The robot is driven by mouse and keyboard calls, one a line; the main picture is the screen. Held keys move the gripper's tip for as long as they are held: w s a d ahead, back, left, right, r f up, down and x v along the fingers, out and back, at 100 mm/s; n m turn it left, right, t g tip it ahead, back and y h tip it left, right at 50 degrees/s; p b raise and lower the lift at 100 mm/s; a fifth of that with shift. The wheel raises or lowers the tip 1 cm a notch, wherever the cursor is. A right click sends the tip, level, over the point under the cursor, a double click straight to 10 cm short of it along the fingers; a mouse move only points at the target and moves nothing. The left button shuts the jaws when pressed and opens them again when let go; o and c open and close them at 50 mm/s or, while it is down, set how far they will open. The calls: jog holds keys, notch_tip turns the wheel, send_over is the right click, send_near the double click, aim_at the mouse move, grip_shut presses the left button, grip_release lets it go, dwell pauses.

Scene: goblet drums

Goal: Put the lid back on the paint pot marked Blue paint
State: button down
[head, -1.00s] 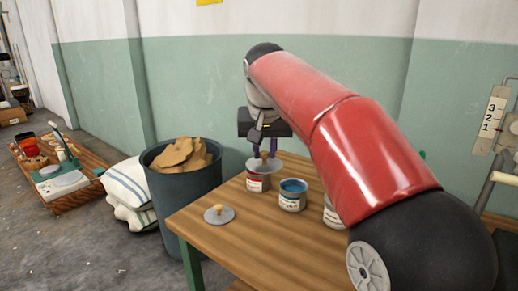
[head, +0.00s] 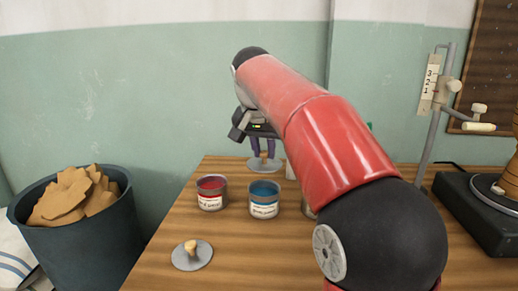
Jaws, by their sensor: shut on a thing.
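The pot of blue paint (head: 264,199) stands open and upright on the wooden table, its blue surface showing; its label is too small to read surely. My gripper (head: 263,152) is shut on the knob of a grey disc lid (head: 257,165). It holds the lid above the table, higher in the picture than the blue pot and apart from it. Whether the lid is directly over or beyond the pot, I cannot tell. A second grey lid with a wooden knob (head: 191,256) lies on the table at the front left.
An open red paint pot (head: 210,193) stands left of the blue one. Another pot (head: 308,208) is mostly hidden behind my arm. The wooden table (head: 230,235) has free room in front. A bin of brown scraps (head: 85,240) stands left; a black-based device (head: 475,220) is right.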

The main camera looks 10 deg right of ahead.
aim_at(264, 165)
jog(key=shift+f+b, duration=2.2)
jog(key=shift+f, duration=0.05)
jog(key=shift+f+b, duration=0.5)
jog(key=shift+f, duration=0.3)
jog(key=shift+p, duration=0.45)
jog(key=shift+f, duration=0.15)
dwell(0.5)
jog(key=c, duration=1.2)
grip_release()
jog(key=shift+o, duration=0.5)
